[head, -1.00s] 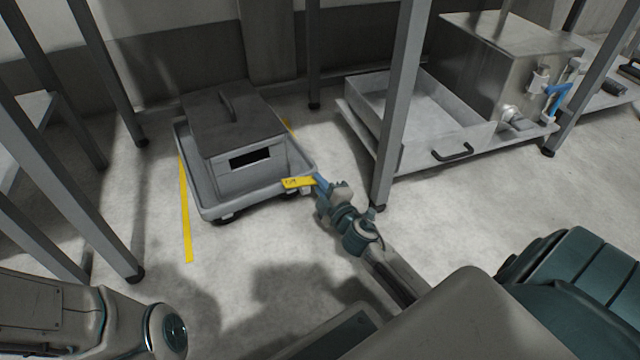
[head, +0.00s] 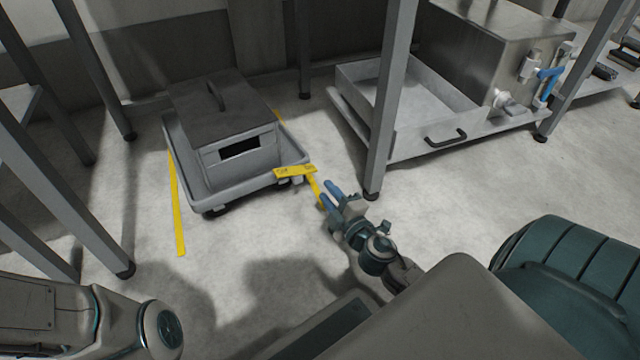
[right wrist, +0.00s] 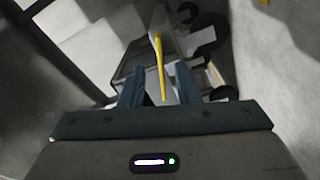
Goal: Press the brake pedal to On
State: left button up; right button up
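The yellow brake pedal (head: 294,171) sticks out at the front right corner of a grey wheeled cart (head: 213,205). It has small dark lettering that I cannot read surely, and I cannot tell its setting. My right gripper (head: 328,193) is open, with its blue fingers pointing toward the pedal from the lower right, a little apart from it in the head view. In the right wrist view the fingers (right wrist: 161,86) are spread, with a thin yellow strip (right wrist: 160,65), seemingly the pedal edge-on, lined up between them. My left gripper is out of view.
The cart carries a dark-lidded grey box (head: 225,115). A grey frame post (head: 383,120) stands just right of my right gripper. A metal tray with a black handle (head: 445,138) lies behind it. Yellow floor tape (head: 178,215) runs left of the cart; the front floor is clear.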

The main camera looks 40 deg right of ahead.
jog(key=shift+s+a, duration=0.1)
jog(key=shift+s, duration=1)
